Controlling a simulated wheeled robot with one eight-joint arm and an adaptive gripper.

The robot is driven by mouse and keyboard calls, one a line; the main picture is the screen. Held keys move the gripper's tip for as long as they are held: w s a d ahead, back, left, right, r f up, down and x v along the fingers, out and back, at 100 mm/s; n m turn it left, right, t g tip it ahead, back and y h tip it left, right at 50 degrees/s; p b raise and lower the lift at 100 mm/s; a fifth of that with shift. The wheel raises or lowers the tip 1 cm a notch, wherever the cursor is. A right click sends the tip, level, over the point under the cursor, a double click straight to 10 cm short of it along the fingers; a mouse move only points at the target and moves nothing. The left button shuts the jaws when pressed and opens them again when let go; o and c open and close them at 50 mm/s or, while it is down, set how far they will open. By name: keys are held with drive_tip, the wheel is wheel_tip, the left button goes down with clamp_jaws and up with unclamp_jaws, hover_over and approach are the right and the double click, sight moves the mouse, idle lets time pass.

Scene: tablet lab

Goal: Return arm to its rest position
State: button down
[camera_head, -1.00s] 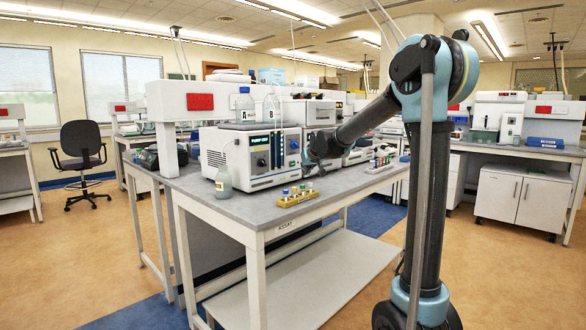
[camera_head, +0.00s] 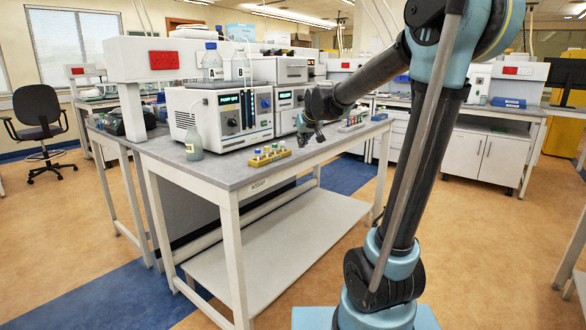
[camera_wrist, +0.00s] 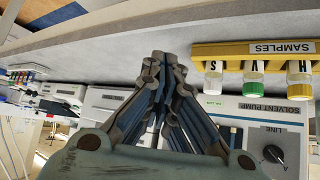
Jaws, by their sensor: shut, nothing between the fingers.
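My arm reaches from the right over the lab bench (camera_head: 222,174) in the head view. My gripper (camera_head: 308,142) hangs above the bench top, in front of the white instruments, to the right of the yellow sample rack. In the wrist view my gripper (camera_wrist: 166,58) shows its fingers close together, with nothing between them. The yellow sample rack (camera_head: 270,158) stands on the bench with several capped vials. It also shows in the wrist view (camera_wrist: 225,48), upside down, labelled SAMPLES, apart from the fingers.
A white solvent pump (camera_head: 216,116) stands on the bench, with bottles A (camera_head: 212,66) and B (camera_head: 240,66) on top. A small bottle (camera_head: 193,142) stands in front of it. Another vial rack (camera_head: 352,124) is at right.

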drive_tip(key=s+d+f+m+g+h, duration=0.1)
drive_tip(key=s+d+f, duration=0.4)
drive_tip(key=s, duration=0.8)
drive_tip(key=s+d+f+m+g, duration=0.1)
drive_tip(key=s+d+f+g, duration=0.2)
drive_tip(key=s, duration=1)
drive_tip(key=s+d+f+m+g+h, duration=0.1)
drive_tip(key=s+d+f+g, duration=0.1)
drive_tip(key=s+d+f, duration=0.6)
drive_tip(key=s+f, duration=0.4)
drive_tip(key=s, duration=0.1)
drive_tip(key=shift+s+d+f+h, duration=0.25)
drive_tip(key=shift+s+d+h, duration=0.05)
drive_tip(key=shift+s, duration=0.1)
drive_tip(key=shift+w+f, duration=0.2)
drive_tip(key=shift+w, duration=0.3)
